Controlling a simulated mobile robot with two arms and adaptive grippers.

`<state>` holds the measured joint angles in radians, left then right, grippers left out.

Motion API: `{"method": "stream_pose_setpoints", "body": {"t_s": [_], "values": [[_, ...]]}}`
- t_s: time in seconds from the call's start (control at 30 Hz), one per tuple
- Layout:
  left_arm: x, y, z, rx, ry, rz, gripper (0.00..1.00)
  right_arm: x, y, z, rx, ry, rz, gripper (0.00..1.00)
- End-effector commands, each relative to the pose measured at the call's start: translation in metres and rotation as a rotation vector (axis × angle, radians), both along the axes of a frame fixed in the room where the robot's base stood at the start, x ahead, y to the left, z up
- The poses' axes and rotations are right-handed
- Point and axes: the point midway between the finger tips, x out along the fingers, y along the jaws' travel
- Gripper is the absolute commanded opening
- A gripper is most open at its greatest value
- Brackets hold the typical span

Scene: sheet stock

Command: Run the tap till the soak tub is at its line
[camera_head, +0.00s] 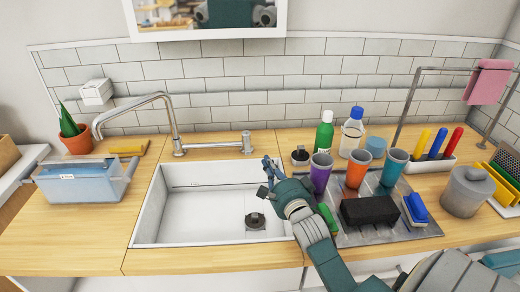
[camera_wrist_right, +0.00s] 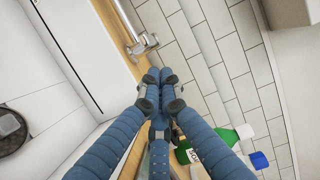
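The soak tub appears to be the pale blue tub (camera_head: 82,187) with a small label, on the counter left of the sink. Its water level cannot be made out. The tap (camera_head: 172,110) stands behind the sink, its spout swung left with the end behind the tub; no water stream shows. The tap handle (camera_head: 247,142) is at the right of the tap base and also shows in the wrist view (camera_wrist_right: 143,43). My right gripper (camera_head: 269,166) is over the sink's back right edge, just in front of the handle, fingertips together and empty (camera_wrist_right: 155,76). My left gripper is not in view.
The white sink (camera_head: 180,215) looks empty, with a dark drain piece (camera_head: 255,220). Cups, a green bottle (camera_head: 324,132), a dark block (camera_head: 369,210) and a brush (camera_head: 415,207) crowd the right. A potted plant (camera_head: 75,140) stands behind the tub.

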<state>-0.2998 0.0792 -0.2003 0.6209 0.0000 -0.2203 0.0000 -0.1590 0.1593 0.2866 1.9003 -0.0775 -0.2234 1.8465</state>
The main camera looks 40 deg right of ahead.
Motion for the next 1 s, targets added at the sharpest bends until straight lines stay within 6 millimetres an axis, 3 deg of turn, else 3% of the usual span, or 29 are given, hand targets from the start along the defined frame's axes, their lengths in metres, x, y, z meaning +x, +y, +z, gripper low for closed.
{"method": "stream_pose_setpoints", "body": {"t_s": [0.2, 0.4, 1.0], "values": [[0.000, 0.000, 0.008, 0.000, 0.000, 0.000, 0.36, 0.041, -0.012, 0.003, -0.003, -0.001, 0.000, 0.00], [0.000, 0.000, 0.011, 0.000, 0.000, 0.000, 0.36, 0.067, -0.019, 0.002, -0.004, 0.000, 0.000, 0.00], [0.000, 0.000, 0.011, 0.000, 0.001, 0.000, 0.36, 0.077, -0.018, 0.000, 0.001, -0.002, -0.013, 0.00]]}}
